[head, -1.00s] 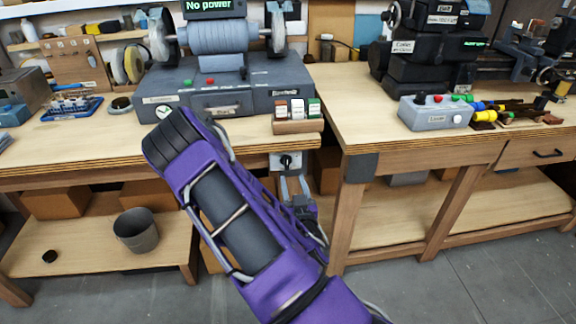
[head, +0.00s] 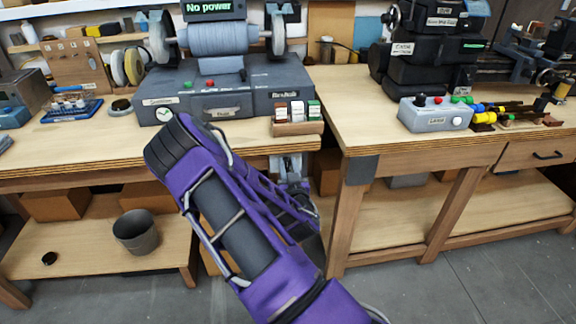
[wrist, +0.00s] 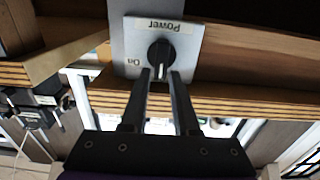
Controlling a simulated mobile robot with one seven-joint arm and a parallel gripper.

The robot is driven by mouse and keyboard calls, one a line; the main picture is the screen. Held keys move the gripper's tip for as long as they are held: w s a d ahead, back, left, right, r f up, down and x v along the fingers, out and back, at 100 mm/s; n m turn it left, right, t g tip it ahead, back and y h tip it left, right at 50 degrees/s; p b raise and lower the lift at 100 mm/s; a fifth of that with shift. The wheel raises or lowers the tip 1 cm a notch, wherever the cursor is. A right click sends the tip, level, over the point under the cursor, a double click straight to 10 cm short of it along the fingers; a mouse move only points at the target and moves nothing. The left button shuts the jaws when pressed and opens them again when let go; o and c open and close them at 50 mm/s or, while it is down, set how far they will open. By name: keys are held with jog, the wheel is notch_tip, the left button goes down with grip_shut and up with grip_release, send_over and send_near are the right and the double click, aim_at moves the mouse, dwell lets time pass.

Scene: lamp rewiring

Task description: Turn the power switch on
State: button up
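The power switch is a light grey plate (wrist: 128,48) with a black rotary knob (wrist: 160,56), beneath the bench edge in the wrist view. The labels "Power" and "On" appear upside down there. A white pointer mark on the knob faces down in the picture, toward my gripper. My gripper (wrist: 160,76) is open, its two dark fingers apart, with the tips at the knob's lower edge, one on either side. I cannot tell whether they touch it. In the head view my gripper (head: 287,168) is under the bench front and covers most of the switch.
A display (head: 209,8) reads "No power" above a grey bench machine (head: 245,92). A small rack with white, red and green blocks (head: 297,127) sits at the bench edge above the switch. A table leg (head: 355,215) stands to the right. A bucket (head: 136,231) is on the lower shelf.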

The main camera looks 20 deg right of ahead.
grip_shut()
jog(key=shift+m, duration=0.3)
jog(key=m, duration=0.2)
jog(key=d+m+b, duration=0.1)
jog(key=m, duration=0.1)
jog(key=shift+s, duration=0.15)
jog(key=m, duration=0.4)
jog(key=f+m, duration=0.1)
jog(key=m, duration=0.3)
jog(key=d+f+m, duration=0.1)
jog(key=m, duration=0.4)
jog(key=shift+s, duration=0.15)
jog(key=shift+m, duration=0.3)
